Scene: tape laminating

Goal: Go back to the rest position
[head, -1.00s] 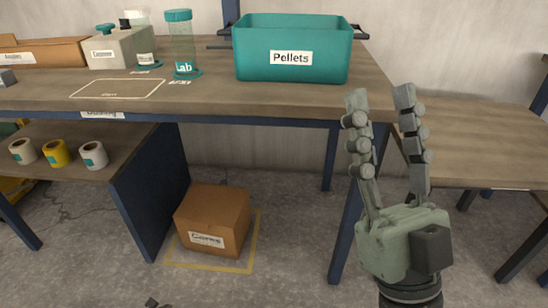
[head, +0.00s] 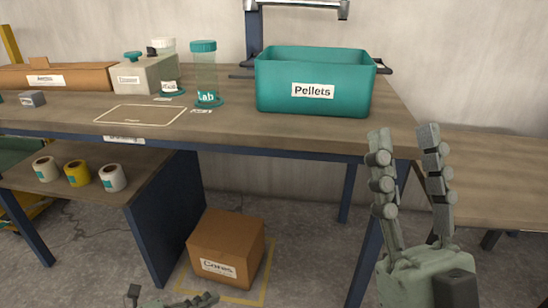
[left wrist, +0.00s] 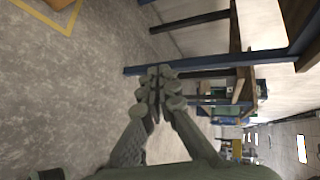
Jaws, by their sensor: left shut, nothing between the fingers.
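My right gripper (head: 408,142) is raised with its fingers pointing up and apart. It is open and empty, in front of the table's right end in the head view. My left gripper (head: 182,301) shows only in part at the bottom edge of the head view, below the cardboard box. In the left wrist view its fingertips (left wrist: 158,88) meet, shut with nothing between them, over bare floor. Most of the left arm is out of the head view.
The table (head: 240,128) carries a teal Pellets bin (head: 313,92), a Lab jar (head: 205,75), a grey container (head: 146,76) and a long carton (head: 55,78). Tape rolls (head: 77,174) stand on the lower shelf. A Cores box (head: 226,247) sits on the floor inside yellow lines.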

